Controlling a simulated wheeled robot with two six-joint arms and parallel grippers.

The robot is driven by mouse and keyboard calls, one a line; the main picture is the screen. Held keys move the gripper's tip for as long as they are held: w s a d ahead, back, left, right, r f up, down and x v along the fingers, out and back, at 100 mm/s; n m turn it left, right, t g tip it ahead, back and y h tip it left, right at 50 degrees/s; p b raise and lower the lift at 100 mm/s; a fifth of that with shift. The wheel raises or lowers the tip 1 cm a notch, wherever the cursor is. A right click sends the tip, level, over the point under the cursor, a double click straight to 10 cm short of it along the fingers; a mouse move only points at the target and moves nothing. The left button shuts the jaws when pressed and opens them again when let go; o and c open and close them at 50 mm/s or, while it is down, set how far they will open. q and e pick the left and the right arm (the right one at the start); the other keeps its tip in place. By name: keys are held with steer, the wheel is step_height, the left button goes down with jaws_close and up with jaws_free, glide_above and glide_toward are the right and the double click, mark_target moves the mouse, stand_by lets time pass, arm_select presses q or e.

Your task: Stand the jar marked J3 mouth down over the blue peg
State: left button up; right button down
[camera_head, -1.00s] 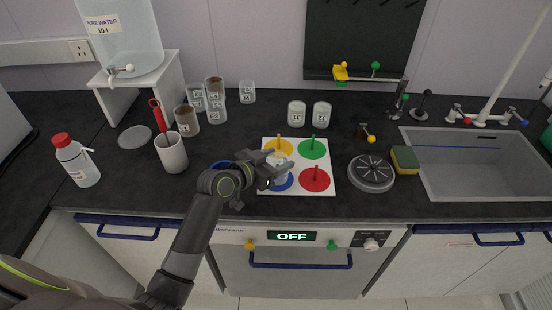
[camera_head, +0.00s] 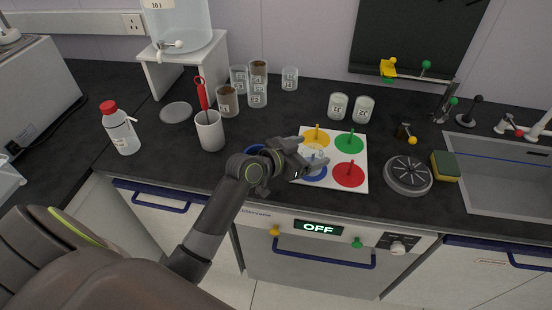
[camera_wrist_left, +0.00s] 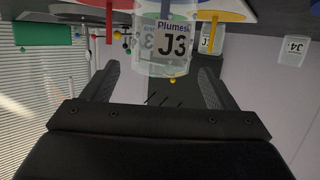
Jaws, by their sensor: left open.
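The clear jar J3 (camera_wrist_left: 168,45) stands on the blue disc (camera_wrist_left: 150,6) of the white board (camera_head: 330,183). Its label reads upright in the inverted-looking wrist view, so it appears mouth down. In the head view the jar (camera_head: 316,157) is partly hidden by my left gripper (camera_head: 309,150). The blue peg itself is hard to make out, apparently inside the jar. My left gripper also shows in the wrist view (camera_wrist_left: 157,78), its fingers spread apart with a gap on each side of the jar, which lies mostly beyond the fingertips. My right gripper is not in view.
Yellow (camera_head: 317,132), green (camera_head: 349,141) and red (camera_head: 348,174) pegs stand on the board's other discs. Two jars (camera_head: 338,106) stand behind it. A grey round strainer (camera_head: 408,175) is at the right, a white mug (camera_head: 209,131) at the left.

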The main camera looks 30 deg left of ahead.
arm_select(q)
steer(key=b+v, duration=0.1)
steer(key=v, duration=1.4)
steer(key=shift+s, duration=0.35)
steer(key=shift+a, duration=0.1)
steer(key=s+a+f+n+g+y, duration=0.3)
steer(key=s+f+g+y, duration=0.15)
steer(key=s+f, duration=0.55)
steer(key=s+a+f+n+g+y, duration=0.25)
steer(key=s+f+g+y, duration=0.2)
steer(key=s+f, duration=0.5)
step_height(320, 180, down, 24)
steer(key=s+a+g+h, duration=0.1)
steer(key=s+g, duration=0.1)
steer(key=s, duration=0.1)
steer(key=s+d+f, duration=0.1)
steer(key=s+f, duration=1.2)
steer(key=s, duration=0.1)
steer(key=shift+f+g, duration=0.2)
steer(key=shift+g, duration=0.2)
